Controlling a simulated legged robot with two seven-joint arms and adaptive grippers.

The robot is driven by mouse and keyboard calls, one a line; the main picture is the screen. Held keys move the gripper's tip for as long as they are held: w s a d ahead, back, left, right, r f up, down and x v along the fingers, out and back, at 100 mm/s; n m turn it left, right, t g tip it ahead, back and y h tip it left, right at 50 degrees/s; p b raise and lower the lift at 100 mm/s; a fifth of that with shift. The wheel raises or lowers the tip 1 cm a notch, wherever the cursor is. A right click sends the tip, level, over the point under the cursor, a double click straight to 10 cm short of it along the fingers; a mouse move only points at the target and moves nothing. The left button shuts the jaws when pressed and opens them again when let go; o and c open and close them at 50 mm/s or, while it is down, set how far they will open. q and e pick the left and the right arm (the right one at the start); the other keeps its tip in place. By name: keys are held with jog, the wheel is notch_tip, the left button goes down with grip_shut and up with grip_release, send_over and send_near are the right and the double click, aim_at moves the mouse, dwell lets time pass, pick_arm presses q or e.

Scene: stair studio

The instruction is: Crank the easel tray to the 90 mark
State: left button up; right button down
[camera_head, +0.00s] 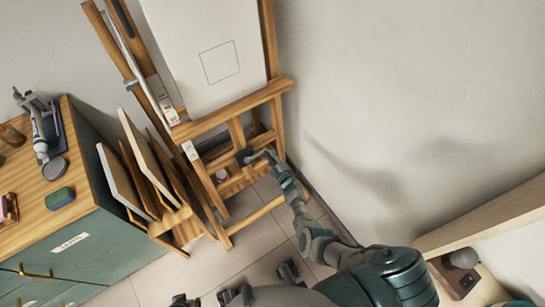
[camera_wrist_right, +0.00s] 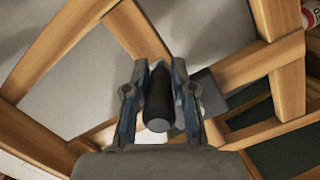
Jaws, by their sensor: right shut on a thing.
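The wooden easel (camera_head: 232,113) stands at the back centre and bears a white canvas (camera_head: 205,50) with a thin square outline. Its tray is the wooden ledge below the canvas. White labels (camera_head: 190,151) are on the frame at the left; their marks are too small to read. My right gripper (camera_head: 272,160) reaches to the crank on the lower easel. In the right wrist view my right gripper (camera_wrist_right: 160,100) is shut on the crank's dark cylindrical handle (camera_wrist_right: 158,90), with a finger on each side.
A green cabinet (camera_head: 100,230) with a wooden top stands at the left, bearing a green block (camera_head: 60,198) and tools. Boards lean in a wooden rack (camera_head: 170,225) between cabinet and easel. A wall is close on the right, with a wooden edge (camera_head: 490,212) at lower right.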

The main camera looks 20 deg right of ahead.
jog(key=c, duration=1.1)
grip_release()
jog(key=shift+s+a+f, duration=0.15)
jog(key=shift+a+f, duration=0.1)
jog(key=shift+a, duration=0.4)
jog(key=shift+o, duration=0.8)
jog(key=shift+r, duration=0.1)
jog(key=shift+a+r, duration=0.1)
jog(key=shift+r, duration=0.05)
jog(key=shift+s+d, duration=0.3)
jog(key=shift+d, duration=0.05)
jog(key=s+r, duration=0.2)
jog(key=s, duration=0.9)
jog(key=shift+a+r, duration=0.15)
